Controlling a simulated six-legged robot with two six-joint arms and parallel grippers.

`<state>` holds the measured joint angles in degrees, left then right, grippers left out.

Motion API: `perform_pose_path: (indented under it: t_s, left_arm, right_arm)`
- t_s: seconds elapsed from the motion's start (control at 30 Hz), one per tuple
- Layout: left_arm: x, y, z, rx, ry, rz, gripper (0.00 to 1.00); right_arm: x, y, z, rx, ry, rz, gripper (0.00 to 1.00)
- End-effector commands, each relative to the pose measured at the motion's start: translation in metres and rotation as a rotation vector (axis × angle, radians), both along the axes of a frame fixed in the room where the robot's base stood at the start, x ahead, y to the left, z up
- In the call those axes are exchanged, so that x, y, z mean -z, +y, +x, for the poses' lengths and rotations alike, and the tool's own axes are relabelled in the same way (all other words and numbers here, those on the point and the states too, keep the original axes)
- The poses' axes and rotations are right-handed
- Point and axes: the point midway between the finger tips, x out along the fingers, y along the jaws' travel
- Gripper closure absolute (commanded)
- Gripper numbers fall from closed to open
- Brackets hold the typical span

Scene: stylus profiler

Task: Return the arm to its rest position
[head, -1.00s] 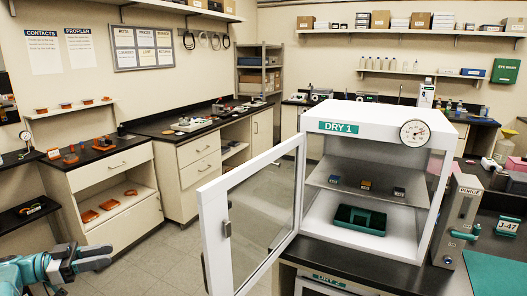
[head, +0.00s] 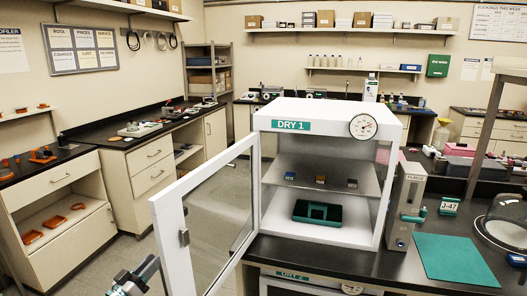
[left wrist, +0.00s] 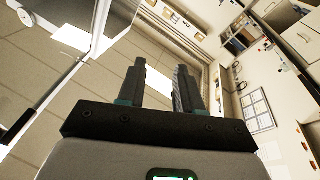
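My left gripper (head: 133,280) shows at the bottom edge of the head view, low in front of the open cabinet door and apart from it. In the left wrist view its two dark fingers (left wrist: 158,88) stand apart with nothing between them. That view looks past them at ceiling panels, walls and shelves. Most of the left arm is outside the head view. My right gripper is in neither view.
The white DRY 1 cabinet (head: 330,113) stands on the black bench, its glass door (head: 172,240) swung open toward the left. Inside are a dark green tray (head: 318,222) and several small blocks on the shelf. A purge unit (head: 405,205) and a green mat (head: 455,260) are to the right.

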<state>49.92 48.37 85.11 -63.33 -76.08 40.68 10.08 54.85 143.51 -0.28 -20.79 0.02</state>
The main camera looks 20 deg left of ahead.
Motion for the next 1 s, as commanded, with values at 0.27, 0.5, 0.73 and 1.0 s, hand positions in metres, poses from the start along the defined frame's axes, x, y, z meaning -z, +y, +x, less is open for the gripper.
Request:
perform_pose_path:
  t_s: [0.27,0.5,0.73,1.0]
  left_arm:
    - [0.150,-0.174,0.011,-0.048,0.572,-0.167,0.65]
    - [0.233,-0.312,-0.094,0.083,1.105,-0.129,0.65]
    - [0.255,-0.389,-0.230,0.250,1.530,-0.027,0.65]
    - [0.252,-0.406,-0.286,0.320,1.686,0.020,0.65]
  right_arm:
    - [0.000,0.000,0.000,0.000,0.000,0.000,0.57]
    - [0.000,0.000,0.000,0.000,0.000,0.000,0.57]
    - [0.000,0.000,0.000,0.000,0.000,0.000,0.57]
    - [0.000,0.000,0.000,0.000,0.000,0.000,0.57]
